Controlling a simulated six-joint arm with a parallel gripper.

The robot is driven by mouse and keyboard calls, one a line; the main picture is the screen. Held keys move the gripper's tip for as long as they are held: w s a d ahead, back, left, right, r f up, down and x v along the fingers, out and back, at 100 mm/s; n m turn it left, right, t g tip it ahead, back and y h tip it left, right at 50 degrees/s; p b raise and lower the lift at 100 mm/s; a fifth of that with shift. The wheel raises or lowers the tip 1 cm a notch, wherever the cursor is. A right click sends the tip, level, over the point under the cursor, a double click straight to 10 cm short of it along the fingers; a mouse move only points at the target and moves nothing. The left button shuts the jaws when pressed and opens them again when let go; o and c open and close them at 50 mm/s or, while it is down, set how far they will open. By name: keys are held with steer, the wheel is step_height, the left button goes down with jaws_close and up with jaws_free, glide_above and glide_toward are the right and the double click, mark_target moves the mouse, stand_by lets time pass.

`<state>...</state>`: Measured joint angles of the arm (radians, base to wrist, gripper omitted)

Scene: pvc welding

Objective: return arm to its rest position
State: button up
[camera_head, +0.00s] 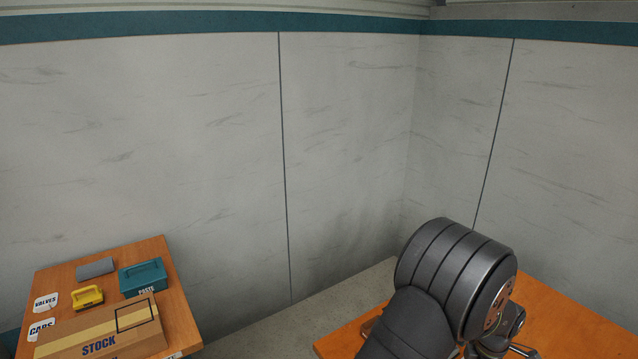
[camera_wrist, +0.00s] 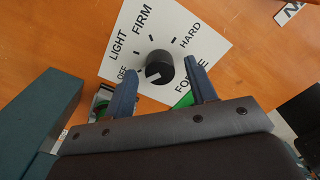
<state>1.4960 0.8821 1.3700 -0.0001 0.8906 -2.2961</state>
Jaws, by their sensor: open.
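My arm (camera_head: 455,285) rises over the right-hand wooden table in the head view, its large dark joint in front of the wall corner. My gripper (camera_wrist: 160,68) shows in the wrist view with its two blue-grey fingers apart and nothing held between them. A black knob (camera_wrist: 159,66) on a white dial plate (camera_wrist: 191,38) appears between and beyond the fingertips. The plate reads OFF, LIGHT, FIRM, HARD and FORCE. I cannot tell whether the fingers touch the knob. Green parts are partly hidden behind the fingers.
In the wrist view, a teal block (camera_wrist: 45,108) stands close at left. Floor separates the tables.

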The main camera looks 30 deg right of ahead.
steer(key=shift+f, duration=0.1)
stand_by(0.3)
step_height(320, 180, up, 18)
step_height(320, 180, down, 18)
steer(key=shift+r, duration=0.1)
steer(key=shift+f, duration=0.2)
steer(key=m, duration=1.2)
steer(key=shift+m, duration=0.4)
steer(key=m, duration=0.4)
steer(key=shift+r, duration=0.1)
